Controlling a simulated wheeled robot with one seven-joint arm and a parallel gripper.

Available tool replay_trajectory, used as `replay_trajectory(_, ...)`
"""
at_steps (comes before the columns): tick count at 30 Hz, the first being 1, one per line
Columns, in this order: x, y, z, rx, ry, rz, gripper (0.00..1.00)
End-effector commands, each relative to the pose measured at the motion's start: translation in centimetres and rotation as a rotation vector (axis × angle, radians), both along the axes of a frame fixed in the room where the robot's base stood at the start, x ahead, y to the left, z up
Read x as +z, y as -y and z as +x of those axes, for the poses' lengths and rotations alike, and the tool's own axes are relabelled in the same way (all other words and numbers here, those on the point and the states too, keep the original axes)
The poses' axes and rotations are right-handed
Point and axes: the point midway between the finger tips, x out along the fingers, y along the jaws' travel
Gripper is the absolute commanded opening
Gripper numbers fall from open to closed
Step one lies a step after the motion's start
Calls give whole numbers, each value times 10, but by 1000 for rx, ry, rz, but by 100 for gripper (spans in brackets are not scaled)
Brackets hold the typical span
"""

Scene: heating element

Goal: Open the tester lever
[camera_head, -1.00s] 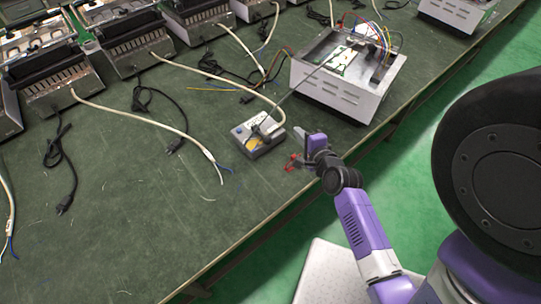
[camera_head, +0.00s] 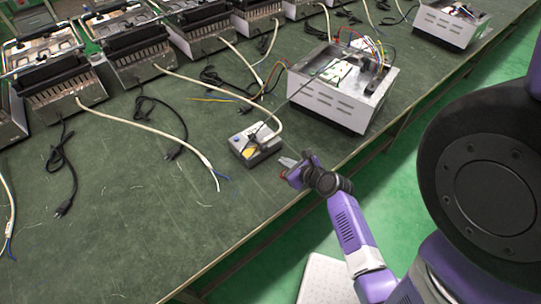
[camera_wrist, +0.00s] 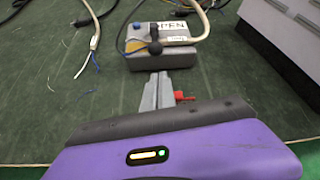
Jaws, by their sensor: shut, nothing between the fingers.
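The tester (camera_head: 243,152) is a small grey box on the green table, with a cable from its back. In the wrist view the tester (camera_wrist: 160,62) is straight ahead of my fingers. Its black lever (camera_wrist: 155,46) has a round knob and stands up on the top face. A blue button and a label reading roughly "OPEN" show there, partly covered by the lever and cable. My gripper (camera_head: 281,162) is low by the tester's near right side. In the wrist view my gripper (camera_wrist: 160,76) is shut and empty, its tips just short of the tester's front face.
A white open-topped metal case (camera_head: 335,103) with wires stands behind and to the right of the tester. A cable with bare ends (camera_head: 207,163) lies to the left. Heating units (camera_head: 135,60) line the back. The table's front edge runs beneath my arm.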

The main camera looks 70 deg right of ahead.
Motion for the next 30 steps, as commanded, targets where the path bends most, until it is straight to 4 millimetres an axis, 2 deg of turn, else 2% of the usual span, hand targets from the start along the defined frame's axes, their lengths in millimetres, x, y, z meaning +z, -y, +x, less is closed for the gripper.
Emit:
replay_trajectory(6,-6,5,7,1,0,-1,0)
replay_trajectory(21,-46,44,61,1,-1,-3,0)
replay_trajectory(30,-52,50,70,1,-1,-1,0)
